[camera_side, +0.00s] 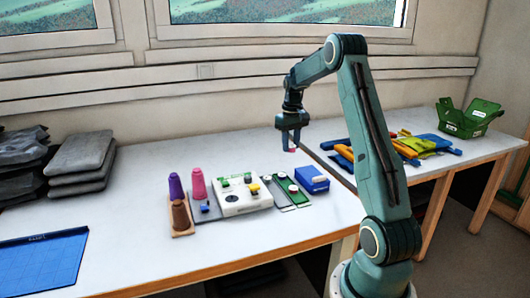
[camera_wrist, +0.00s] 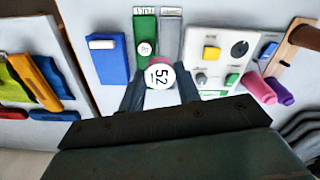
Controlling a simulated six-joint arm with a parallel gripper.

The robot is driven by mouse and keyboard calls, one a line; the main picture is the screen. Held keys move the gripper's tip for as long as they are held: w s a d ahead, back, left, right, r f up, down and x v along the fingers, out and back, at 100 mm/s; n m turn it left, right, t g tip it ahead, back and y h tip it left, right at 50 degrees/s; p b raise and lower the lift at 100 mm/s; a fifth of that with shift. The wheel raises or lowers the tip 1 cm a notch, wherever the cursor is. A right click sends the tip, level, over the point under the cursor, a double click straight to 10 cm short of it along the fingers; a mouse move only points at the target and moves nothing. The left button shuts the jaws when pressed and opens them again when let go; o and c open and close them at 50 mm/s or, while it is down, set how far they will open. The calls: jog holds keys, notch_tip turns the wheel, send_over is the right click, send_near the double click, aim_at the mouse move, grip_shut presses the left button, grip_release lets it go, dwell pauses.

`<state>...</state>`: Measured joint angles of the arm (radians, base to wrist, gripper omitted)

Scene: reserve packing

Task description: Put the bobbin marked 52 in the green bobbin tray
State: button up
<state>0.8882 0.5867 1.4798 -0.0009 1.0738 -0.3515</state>
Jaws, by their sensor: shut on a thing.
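The bobbin marked 52 (camera_wrist: 160,76) has a white round top and a reddish edge. My gripper (camera_wrist: 160,88) is shut on it; the gripper also shows in the side view (camera_side: 292,146), raised above the table with a small reddish bit of the bobbin between its fingertips. The green bobbin tray (camera_wrist: 145,25) is a narrow strip beyond the held bobbin in the wrist view, with another white-topped bobbin (camera_wrist: 145,48) in it. In the side view the green tray (camera_side: 302,198) lies below my gripper. The held bobbin and fingers hide the tray's near end in the wrist view.
A grey tray (camera_wrist: 170,25) lies alongside the green one. A blue box (camera_wrist: 107,62) stands on one side, a white control panel (camera_side: 243,198) on the other. Thread cones (camera_side: 198,184) stand farther left. A second table holds coloured cloths and a green crate (camera_side: 470,118).

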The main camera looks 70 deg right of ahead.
jog(key=s+d+r, duration=0.1)
jog(key=s+d, duration=0.2)
send_over(298, 198)
notch_tip(298, 198, down, 15)
jog(key=shift+w+d+f, duration=0.1)
jog(key=shift+f, duration=0.1)
dwell(0.5)
jog(key=shift+f, duration=0.1)
jog(key=shift+f, duration=2)
jog(key=shift+f, duration=0.6)
jog(key=o, duration=1)
